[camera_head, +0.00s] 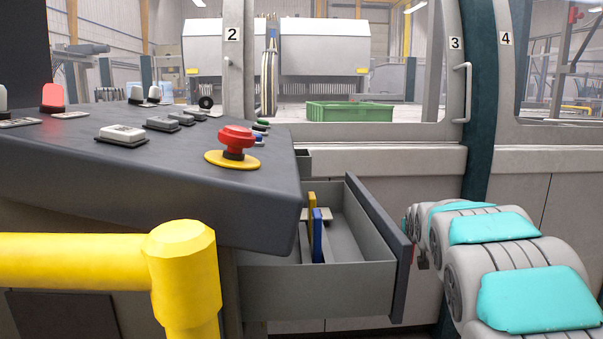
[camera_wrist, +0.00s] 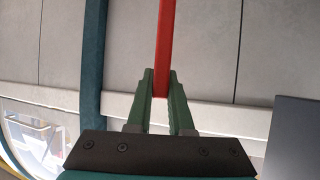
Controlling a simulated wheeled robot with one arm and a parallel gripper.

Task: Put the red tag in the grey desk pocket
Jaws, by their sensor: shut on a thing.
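In the wrist view, my gripper (camera_wrist: 160,85) has its two green fingers shut on the red tag (camera_wrist: 165,40), a long narrow red strip. The tag sticks out beyond the fingertips, with a grey panelled wall behind it. In the head view my arm reaches in at the right, and my gripper is not clearly visible there. An open grey drawer (camera_head: 315,292) stands out under the desk (camera_head: 150,170). A small grey box edge (camera_head: 304,160) shows behind the desk's right side; I cannot tell which of these is the grey desk pocket.
A yellow tag (camera_head: 312,212) and a blue tag (camera_head: 318,236) stand in the drawer. A red emergency button (camera_head: 237,140) rises from the desk. A yellow rail (camera_head: 90,260) crosses the front left. A green crate (camera_head: 349,112) shows behind the machine window.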

